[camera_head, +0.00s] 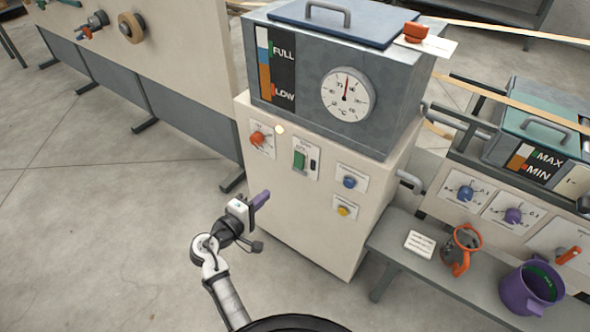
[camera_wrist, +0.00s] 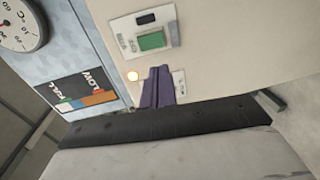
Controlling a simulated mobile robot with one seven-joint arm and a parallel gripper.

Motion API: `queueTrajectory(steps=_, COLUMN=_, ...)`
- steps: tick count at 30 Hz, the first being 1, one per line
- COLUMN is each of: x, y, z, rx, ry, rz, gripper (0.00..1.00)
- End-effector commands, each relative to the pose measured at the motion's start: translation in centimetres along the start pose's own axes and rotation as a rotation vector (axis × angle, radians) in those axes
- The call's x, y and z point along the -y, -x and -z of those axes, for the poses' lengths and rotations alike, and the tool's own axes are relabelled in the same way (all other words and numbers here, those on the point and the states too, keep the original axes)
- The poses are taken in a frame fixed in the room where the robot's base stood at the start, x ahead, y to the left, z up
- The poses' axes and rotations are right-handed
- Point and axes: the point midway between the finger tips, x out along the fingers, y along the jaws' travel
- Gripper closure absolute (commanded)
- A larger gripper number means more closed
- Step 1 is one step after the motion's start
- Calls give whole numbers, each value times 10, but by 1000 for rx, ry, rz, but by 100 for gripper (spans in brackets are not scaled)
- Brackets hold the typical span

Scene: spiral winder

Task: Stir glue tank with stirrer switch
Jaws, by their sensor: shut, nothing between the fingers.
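The glue tank (camera_head: 385,120) is a grey box with a FULL/LOW gauge and a round dial, on top of a cream cabinet (camera_head: 300,215). The cabinet front has a green rocker switch (camera_head: 299,160), an orange-red knob (camera_head: 257,138), a blue knob (camera_head: 349,182) and a yellow knob (camera_head: 343,211). Their labels are too small to read, so I cannot tell which is the stirrer switch. My gripper (camera_head: 263,197) is shut and empty, in front of the cabinet. In the wrist view its purple fingers (camera_wrist: 158,84) cover the orange-red knob; the green switch (camera_wrist: 152,41) shows clear of them.
A blue lid (camera_head: 345,22) with a handle covers the tank. To the right, a second machine with a MAX/MIN gauge (camera_head: 530,165) stands behind a grey bench (camera_head: 395,242) holding a purple pot (camera_head: 520,295) and an orange-handled item (camera_head: 460,245). The floor at left is clear.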

Motion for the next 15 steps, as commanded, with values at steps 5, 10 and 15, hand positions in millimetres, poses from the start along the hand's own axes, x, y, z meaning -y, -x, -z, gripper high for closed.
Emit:
queueTrajectory(steps=5, x=0, y=0, z=0, rx=-1, ry=-1, rz=0, gripper=100)
queueTrajectory(steps=10, x=-1, y=-4, z=1, rx=-1, ry=-2, rz=0, gripper=100)
queueTrajectory(steps=15, x=-3, y=-25, z=0, rx=0, ry=-3, rz=0, gripper=100)
